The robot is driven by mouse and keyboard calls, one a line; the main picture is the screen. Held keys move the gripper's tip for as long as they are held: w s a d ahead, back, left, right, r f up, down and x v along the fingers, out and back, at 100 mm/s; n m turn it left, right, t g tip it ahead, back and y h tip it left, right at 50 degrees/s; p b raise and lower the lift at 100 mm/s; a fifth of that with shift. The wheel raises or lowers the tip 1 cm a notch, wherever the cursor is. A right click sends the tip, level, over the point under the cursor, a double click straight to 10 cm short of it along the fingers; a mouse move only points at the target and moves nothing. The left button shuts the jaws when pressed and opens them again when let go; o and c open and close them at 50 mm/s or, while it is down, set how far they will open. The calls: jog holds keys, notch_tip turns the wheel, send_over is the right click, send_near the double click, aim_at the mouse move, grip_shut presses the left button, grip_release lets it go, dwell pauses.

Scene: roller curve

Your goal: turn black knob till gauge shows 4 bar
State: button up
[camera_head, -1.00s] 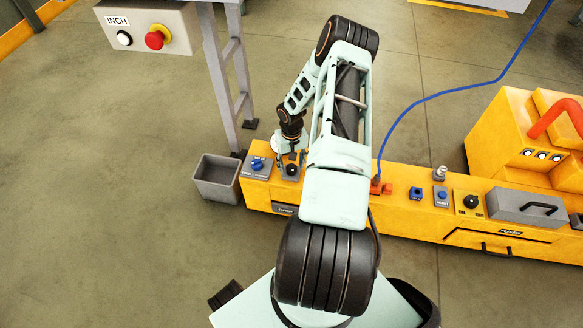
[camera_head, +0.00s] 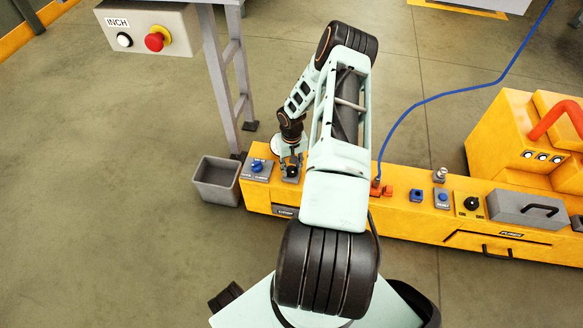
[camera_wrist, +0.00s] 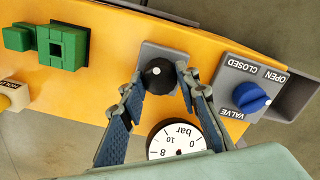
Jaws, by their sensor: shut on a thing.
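The black knob (camera_wrist: 157,78) sits on a grey plate on the yellow bench and carries a small pale mark. My gripper (camera_wrist: 157,84) has its blue-padded fingers on both sides of the knob and is shut on it. In the head view my gripper (camera_head: 291,168) is down over the knob, which it largely hides. The white round gauge (camera_wrist: 172,143) is upside down in the wrist view, below the knob.
A blue valve handle (camera_wrist: 250,97) marked OPEN and CLOSED is close beside the knob. A green block (camera_wrist: 62,47) is on the other side. A grey bin (camera_head: 216,180) stands at the bench end, and a blue hose (camera_head: 430,97) rises from the bench.

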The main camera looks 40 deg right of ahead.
aim_at(291, 169)
jog(key=shift+n+b, duration=0.5)
jog(key=shift+n, duration=2.3)
jog(key=o, duration=1.2)
jog(key=shift+c, duration=0.2)
jog(key=shift+r, duration=0.15)
notch_tip(291, 169, up, 12)
